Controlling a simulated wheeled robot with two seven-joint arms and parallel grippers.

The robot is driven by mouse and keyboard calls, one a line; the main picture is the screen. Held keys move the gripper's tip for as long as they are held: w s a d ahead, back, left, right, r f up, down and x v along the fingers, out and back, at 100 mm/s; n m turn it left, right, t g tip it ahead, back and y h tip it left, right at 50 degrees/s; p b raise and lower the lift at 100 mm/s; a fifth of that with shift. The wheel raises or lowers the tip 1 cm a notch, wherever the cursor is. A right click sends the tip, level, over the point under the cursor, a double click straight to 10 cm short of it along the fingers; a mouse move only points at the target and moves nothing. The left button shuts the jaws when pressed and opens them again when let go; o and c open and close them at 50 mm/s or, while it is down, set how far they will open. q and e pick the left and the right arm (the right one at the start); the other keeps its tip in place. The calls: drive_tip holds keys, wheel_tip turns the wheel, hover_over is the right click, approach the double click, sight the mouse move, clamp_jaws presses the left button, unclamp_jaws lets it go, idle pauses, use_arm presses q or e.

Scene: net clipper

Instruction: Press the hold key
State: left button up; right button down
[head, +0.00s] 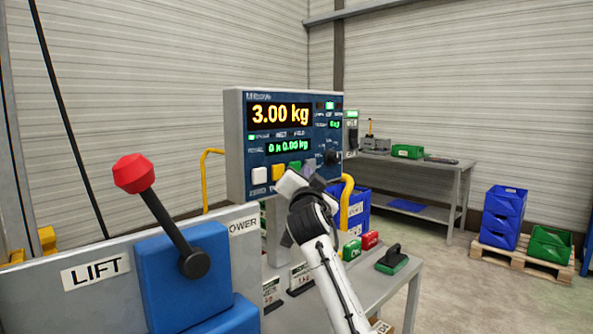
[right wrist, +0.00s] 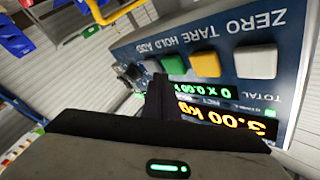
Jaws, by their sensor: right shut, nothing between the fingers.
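The scale panel (head: 235,150) stands upright in the head view, its upper display reading 3.00 kg. Its key row has a white key (head: 259,174), an orange key (head: 278,172) and a green key (head: 294,164). In the right wrist view the panel is upside down, with the labels ZERO, TARE, HOLD, ADD beside the keys. The green hold key (right wrist: 173,64) is third in the row. My right gripper (head: 308,173) is shut and empty in front of the lower panel. Its dark fingertips (right wrist: 160,80) appear close to the green key; contact cannot be told. My left gripper is out of view.
A blue lever housing (head: 190,270) with a red-knobbed lever (head: 134,173) stands at front left, beside the LIFT label. A green-based hand tool (head: 392,260) lies on the grey bench, right of my arm. Blue bins (head: 502,215) stand on a pallet at right.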

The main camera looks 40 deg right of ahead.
idle(0.7)
drive_tip(key=shift+w, duration=0.45)
drive_tip(key=shift+w+b, duration=0.4)
idle(0.5)
drive_tip(key=shift+s, duration=0.8)
drive_tip(key=shift+s, duration=0.1)
drive_tip(key=shift+s+d+p, duration=0.2)
drive_tip(key=shift+s+p, duration=0.25)
drive_tip(key=shift+s, duration=1.95)
